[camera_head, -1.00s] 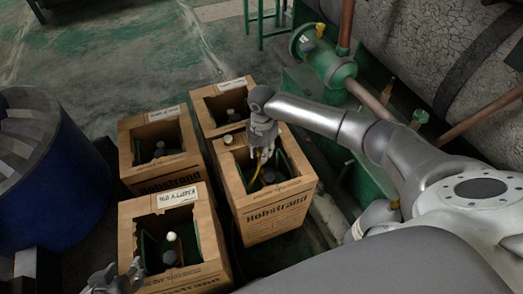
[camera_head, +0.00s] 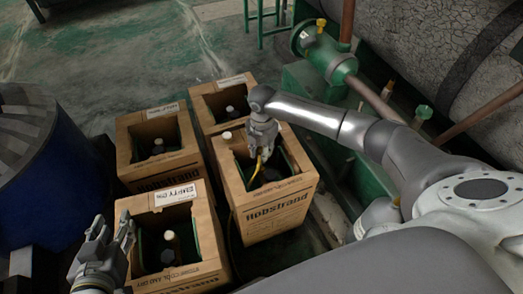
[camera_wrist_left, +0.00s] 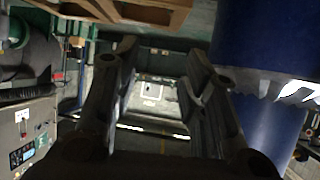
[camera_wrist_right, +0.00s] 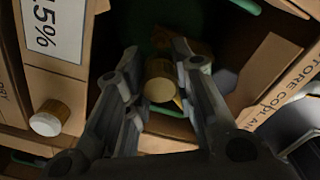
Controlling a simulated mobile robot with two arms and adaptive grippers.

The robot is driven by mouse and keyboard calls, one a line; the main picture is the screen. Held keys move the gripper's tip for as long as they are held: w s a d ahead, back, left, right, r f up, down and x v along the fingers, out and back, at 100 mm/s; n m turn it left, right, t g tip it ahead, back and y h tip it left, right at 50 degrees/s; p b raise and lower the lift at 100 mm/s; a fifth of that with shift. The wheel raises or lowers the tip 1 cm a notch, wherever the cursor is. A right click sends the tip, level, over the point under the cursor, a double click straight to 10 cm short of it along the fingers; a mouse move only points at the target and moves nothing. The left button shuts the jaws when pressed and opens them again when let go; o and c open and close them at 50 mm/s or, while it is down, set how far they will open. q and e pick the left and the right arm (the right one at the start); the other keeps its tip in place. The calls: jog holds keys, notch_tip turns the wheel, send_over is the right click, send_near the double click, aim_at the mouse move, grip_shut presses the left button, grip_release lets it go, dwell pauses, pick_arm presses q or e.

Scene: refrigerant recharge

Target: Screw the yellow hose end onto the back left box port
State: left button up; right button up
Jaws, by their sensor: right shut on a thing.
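My right gripper (camera_head: 262,138) is over the front right box (camera_head: 265,217), shut on the yellow hose end (camera_head: 257,163). In the right wrist view a brass cylinder (camera_wrist_right: 161,84) shows between its fingers. The yellow hose runs down into the dark inside of that box. The back left box (camera_head: 130,160) is open at the top. A dark bottle top with a small pale tip (camera_head: 158,143), perhaps its port, shows inside; thread detail is too small to tell. My left gripper (camera_head: 112,240) is open and empty beside the front left box (camera_head: 190,277).
A back right box (camera_head: 205,113) and the front left box also hold bottles. A white-topped brass cap (camera_wrist_right: 46,119) sits on cardboard in the right wrist view. A blue drum (camera_head: 60,190) stands at left, green piping (camera_head: 330,60) at right. Floor behind the boxes is clear.

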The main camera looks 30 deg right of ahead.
jog(key=shift+f, duration=0.2)
jog(key=shift+f+b, duration=0.75)
jog(key=shift+b, duration=0.35)
pick_arm(q)
jog(key=w+d+r+t+h, duration=0.25)
jog(key=r+t, duration=0.45)
jog(key=r, duration=0.4)
pick_arm(e)
jog(key=shift+f, duration=0.15)
jog(key=shift+f+b, duration=0.6)
jog(key=shift+b, duration=0.3)
jog(key=shift+f+b, duration=0.65)
jog(key=shift+b, duration=0.15)
pick_arm(q)
jog(key=s+r+t+h, duration=0.2)
jog(key=s+r+t, duration=0.3)
jog(key=r, duration=0.6)
jog(key=shift+m+t+h, duration=0.3)
jog(key=shift+t+h, duration=0.05)
jog(key=shift+t, duration=0.85)
jog(key=shift+f, duration=0.15)
pick_arm(e)
jog(key=shift+r, duration=0.1)
jog(key=shift+p, duration=0.4)
pick_arm(q)
jog(key=shift+w+d+f+g+y, duration=0.15)
jog(key=shift+w+f+g+y, duration=0.45)
jog(key=shift+w+f+g, duration=0.8)
